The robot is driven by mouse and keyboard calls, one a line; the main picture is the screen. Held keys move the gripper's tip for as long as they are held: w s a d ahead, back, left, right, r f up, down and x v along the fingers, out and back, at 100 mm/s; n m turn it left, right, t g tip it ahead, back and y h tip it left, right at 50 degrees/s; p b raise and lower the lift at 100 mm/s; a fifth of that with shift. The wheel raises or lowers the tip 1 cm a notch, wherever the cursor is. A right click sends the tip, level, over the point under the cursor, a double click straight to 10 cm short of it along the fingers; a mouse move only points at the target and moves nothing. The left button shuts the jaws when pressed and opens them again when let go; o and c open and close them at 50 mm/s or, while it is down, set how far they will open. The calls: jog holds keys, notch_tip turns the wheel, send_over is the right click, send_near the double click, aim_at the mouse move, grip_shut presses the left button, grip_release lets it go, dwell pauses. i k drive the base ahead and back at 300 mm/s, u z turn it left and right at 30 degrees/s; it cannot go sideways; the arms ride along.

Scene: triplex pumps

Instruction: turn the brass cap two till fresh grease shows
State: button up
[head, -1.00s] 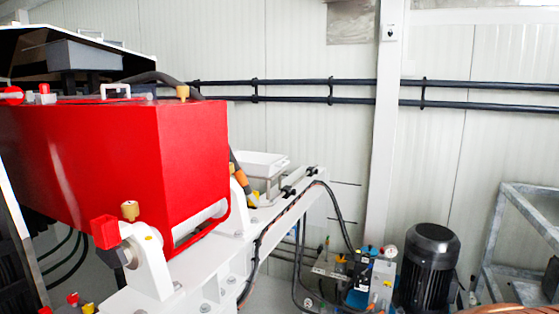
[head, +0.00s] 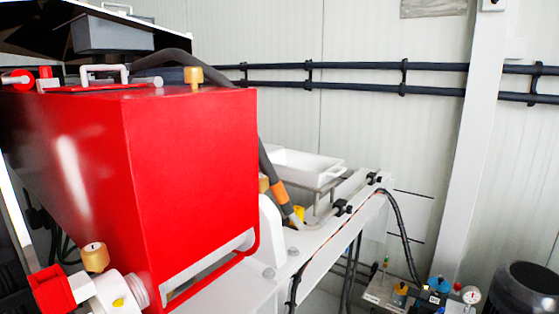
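Several brass caps show on and around a large red housing (head: 190,170). One brass cap (head: 194,78) stands upright on the housing's top near its back right corner. A second brass cap (head: 95,257) sits upright at the lower left, beside a red square-ended fitting (head: 52,288) on a white round body (head: 118,294). Part of a third brass piece (head: 264,185) shows behind the housing's right edge. I cannot tell which is cap two, and no grease is visible on any. My gripper is not in view.
A white frame beam (head: 330,228) runs back to the right, with a white tray (head: 302,165) above it. A grey hose with an orange band (head: 281,192) drops behind the housing. A black motor (head: 522,292) and a pressure gauge (head: 471,295) stand at lower right.

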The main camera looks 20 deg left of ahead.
aim_at(263, 180)
jog(key=i, duration=0.75)
jog(key=u, duration=2.15)
